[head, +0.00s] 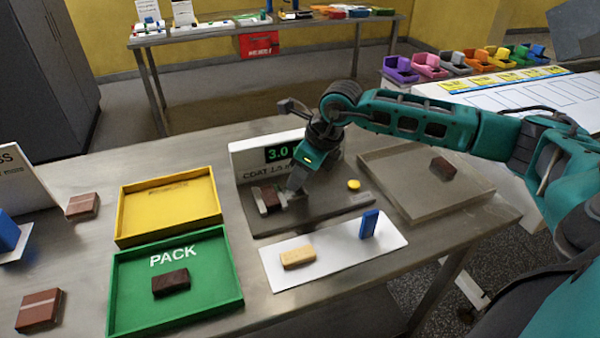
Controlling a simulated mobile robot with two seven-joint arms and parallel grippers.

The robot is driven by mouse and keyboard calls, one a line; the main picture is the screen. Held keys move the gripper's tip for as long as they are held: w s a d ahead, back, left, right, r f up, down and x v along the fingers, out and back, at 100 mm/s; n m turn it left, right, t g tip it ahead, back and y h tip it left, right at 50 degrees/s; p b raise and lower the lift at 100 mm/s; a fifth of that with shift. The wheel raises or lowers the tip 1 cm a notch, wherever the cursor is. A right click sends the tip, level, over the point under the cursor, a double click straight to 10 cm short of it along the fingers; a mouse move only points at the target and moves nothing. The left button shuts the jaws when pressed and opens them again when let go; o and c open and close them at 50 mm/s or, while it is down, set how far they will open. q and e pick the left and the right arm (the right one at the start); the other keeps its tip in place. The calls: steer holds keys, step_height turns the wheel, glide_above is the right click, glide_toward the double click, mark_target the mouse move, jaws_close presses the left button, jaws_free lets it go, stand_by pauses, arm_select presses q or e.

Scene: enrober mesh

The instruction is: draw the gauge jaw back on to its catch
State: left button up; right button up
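The gauge (322,212) is a dark plate with an upright display panel (246,160) behind it, showing a green figure that starts with 3.0. A dark brown bar (271,197) sits on the plate between pale grey jaw pieces (259,205). My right gripper (294,190) points down at the right-hand side of the bar, close to or touching the gauge jaw (284,197). Its fingertips are small and overlap the jaw, so I cannot tell whether they are shut on it. I cannot make out the catch. My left gripper is not in view.
A green PACK tray (118,290) holds a dark bar (170,283); a yellow tray (165,211) behind it looks empty. A white mat (330,262) in front bears a tan bar (298,257) and a blue block (369,224). A grey tray (400,165) holds another bar (443,167).

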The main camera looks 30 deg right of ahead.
jaws_close()
steer(key=d, duration=0.2)
steer(key=s+d+b, duration=0.1)
steer(key=d, duration=0.1)
steer(key=shift+d, duration=0.3)
steer(key=o, duration=0.6)
jaws_free()
steer(key=shift+s+d, duration=0.1)
steer(key=shift+c, duration=0.2)
steer(key=shift+r, duration=0.1)
